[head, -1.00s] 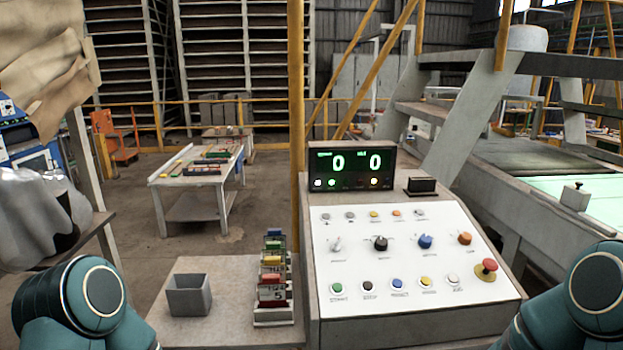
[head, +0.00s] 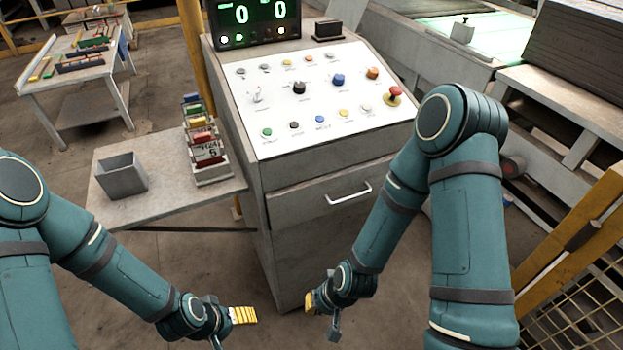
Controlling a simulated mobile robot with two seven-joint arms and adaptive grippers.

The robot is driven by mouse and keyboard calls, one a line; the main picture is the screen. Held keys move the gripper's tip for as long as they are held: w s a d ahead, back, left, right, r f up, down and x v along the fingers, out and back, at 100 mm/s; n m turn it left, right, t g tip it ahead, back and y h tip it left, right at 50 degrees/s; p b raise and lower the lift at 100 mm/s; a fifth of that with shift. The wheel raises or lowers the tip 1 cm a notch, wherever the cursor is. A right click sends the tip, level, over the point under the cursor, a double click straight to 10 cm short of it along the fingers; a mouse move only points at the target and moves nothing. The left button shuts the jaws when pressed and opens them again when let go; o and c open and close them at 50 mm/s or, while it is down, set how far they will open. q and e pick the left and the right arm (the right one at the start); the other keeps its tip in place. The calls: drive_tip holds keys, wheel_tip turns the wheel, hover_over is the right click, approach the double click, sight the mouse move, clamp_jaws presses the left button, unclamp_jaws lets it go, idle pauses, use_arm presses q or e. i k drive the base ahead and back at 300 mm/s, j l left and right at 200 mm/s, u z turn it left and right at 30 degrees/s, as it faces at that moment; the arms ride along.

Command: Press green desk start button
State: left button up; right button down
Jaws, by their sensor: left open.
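The green button (head: 266,132) is at the left end of the lowest row on the white sloped panel (head: 350,100) of the control desk. Nothing covers it. My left gripper (head: 231,329) is open and empty, low in front of the desk and well below the button. My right gripper (head: 322,317) is also low in front of the desk, to the right of the left one. Its fingers look apart, with nothing seen between them. Neither gripper touches the desk panel.
A red mushroom button (head: 393,95) stands at the panel's right edge. A display (head: 254,20) showing two zeros is behind the panel. A side shelf left of the desk holds a grey bin (head: 122,176) and a rack of coloured cards (head: 206,150). A drawer handle (head: 349,194) protrudes below.

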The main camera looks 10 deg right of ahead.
sight(267, 131)
drive_tip(key=k+j+z, duration=0.3)
drive_tip(key=j, duration=0.15)
drive_tip(key=k+j+z, duration=0.35)
